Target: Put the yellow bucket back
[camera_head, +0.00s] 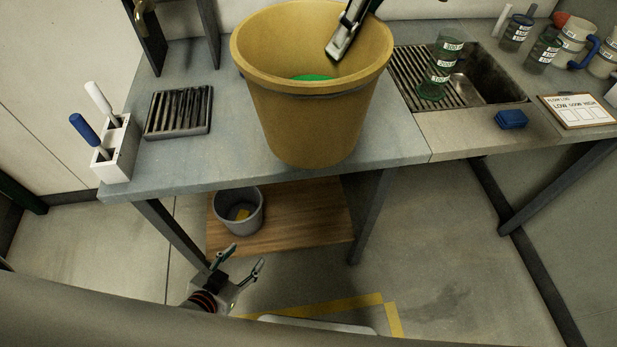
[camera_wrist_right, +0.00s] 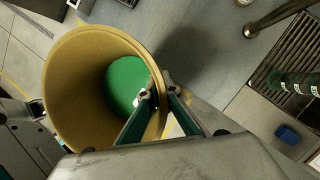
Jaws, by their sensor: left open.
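The yellow bucket (camera_head: 310,110) is upright in the head view, in front of the grey worktop. I cannot tell whether its base touches the top or hangs above it. A green patch shows inside it, and the right wrist view looks into the bucket (camera_wrist_right: 78,95) from above. My right gripper (camera_wrist_right: 158,92) has its fingers on both sides of the rim and is shut on it. In the head view one finger of the right gripper (camera_head: 338,45) shows inside the far right wall. My left gripper (camera_head: 245,268) is open and empty, low in front of the table.
A grey bucket (camera_head: 238,211) stands on the wooden lower shelf (camera_head: 310,215). Yellow tape (camera_head: 360,302) marks the floor. A brush holder (camera_head: 118,150) and a ribbed tray (camera_head: 179,112) are left; the sink (camera_head: 490,80), green cylinder (camera_head: 437,70) and blue sponge (camera_head: 511,119) are right.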

